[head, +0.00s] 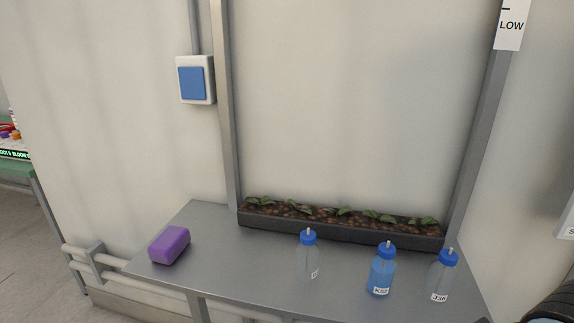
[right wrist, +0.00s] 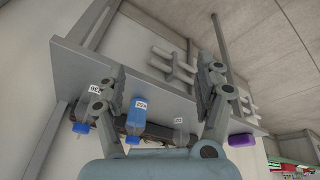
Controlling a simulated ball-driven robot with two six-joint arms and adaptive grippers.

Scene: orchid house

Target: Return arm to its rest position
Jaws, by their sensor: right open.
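My right gripper (right wrist: 160,72) shows in the right wrist view with its two fingers spread wide and nothing between the tips. The tilted, nearly upside-down view has the grey table (right wrist: 75,75) behind the fingers, with the bottles beyond. In the head view only a dark rounded part, probably of my right arm, shows at the bottom right corner, beside the table. My left gripper is in neither view.
On the table (head: 230,275) stand a clear bottle (head: 307,262), a blue-filled bottle (head: 381,275) and another clear bottle (head: 440,284), all blue-capped. A purple block (head: 169,245) lies left. A planter (head: 345,228) lines the back between metal posts. The table's middle left is bare.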

